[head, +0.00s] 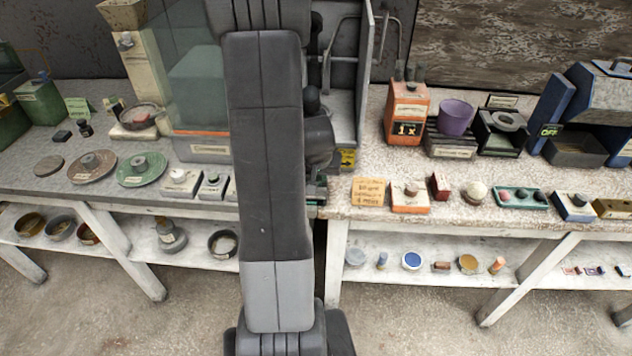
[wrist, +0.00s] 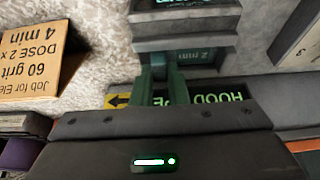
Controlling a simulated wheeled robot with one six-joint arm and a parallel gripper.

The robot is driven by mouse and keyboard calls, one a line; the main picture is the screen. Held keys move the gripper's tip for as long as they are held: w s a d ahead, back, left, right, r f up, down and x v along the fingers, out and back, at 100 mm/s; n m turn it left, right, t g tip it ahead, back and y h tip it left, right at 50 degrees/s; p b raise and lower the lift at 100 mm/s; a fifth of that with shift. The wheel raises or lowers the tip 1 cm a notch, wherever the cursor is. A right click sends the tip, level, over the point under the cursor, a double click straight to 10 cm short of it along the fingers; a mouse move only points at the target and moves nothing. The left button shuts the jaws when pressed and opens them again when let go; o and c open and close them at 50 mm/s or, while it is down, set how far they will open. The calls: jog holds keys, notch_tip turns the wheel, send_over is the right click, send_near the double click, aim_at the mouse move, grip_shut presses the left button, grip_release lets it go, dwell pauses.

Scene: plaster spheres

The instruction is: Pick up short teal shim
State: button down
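A dark teal piece marked "2 mm" (wrist: 195,56) shows in the wrist view, upside down, against a grey block (wrist: 185,18). I cannot tell whether it is the short teal shim or a label on the block. My gripper's dark body with a green light fills the bottom of the wrist view. Narrow dark green parts (wrist: 163,88) stand between the body and the grey block. I cannot tell whether they are my fingers or a held piece. In the head view my arm hides the gripper, and only a bit of green shows beside it at the bench edge.
A yellow arrow sign (head: 347,158) stands by the hood, right of my arm.

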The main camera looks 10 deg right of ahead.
aim_at(319, 179)
dwell(0.3)
notch_tip(319, 179, up, 10)
dwell(0.5)
dwell(0.6)
